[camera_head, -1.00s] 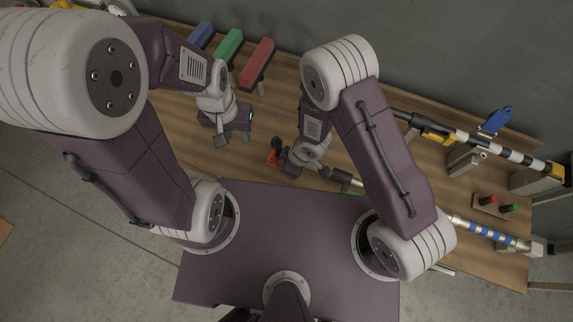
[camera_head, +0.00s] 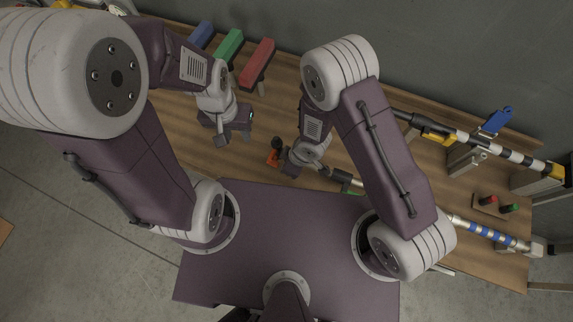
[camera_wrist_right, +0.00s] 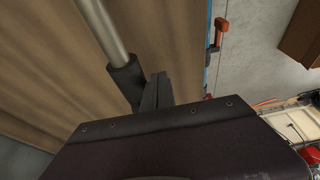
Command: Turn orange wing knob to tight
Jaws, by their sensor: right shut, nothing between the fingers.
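A small orange part (camera_head: 273,158), which looks like the orange wing knob, shows in the head view beside a dark round piece, just left of my right gripper (camera_head: 287,162). Its pointer or marks are too small to read. My right wrist partly covers the area around it. In the right wrist view my right gripper (camera_wrist_right: 156,92) is shut and empty, its fingers beside the black end of a steel rod (camera_wrist_right: 125,75); I cannot tell whether they touch. My left gripper (camera_head: 233,136) looks open and empty over the bench, left of the orange part.
The wooden bench (camera_head: 180,125) carries blue (camera_head: 200,35), green (camera_head: 229,44) and red (camera_head: 257,60) blocks at the back. A striped pole (camera_head: 500,150) and a blue-banded pole (camera_head: 490,234) lie at right. An orange-red piece (camera_wrist_right: 221,27) sits by a blue edge.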

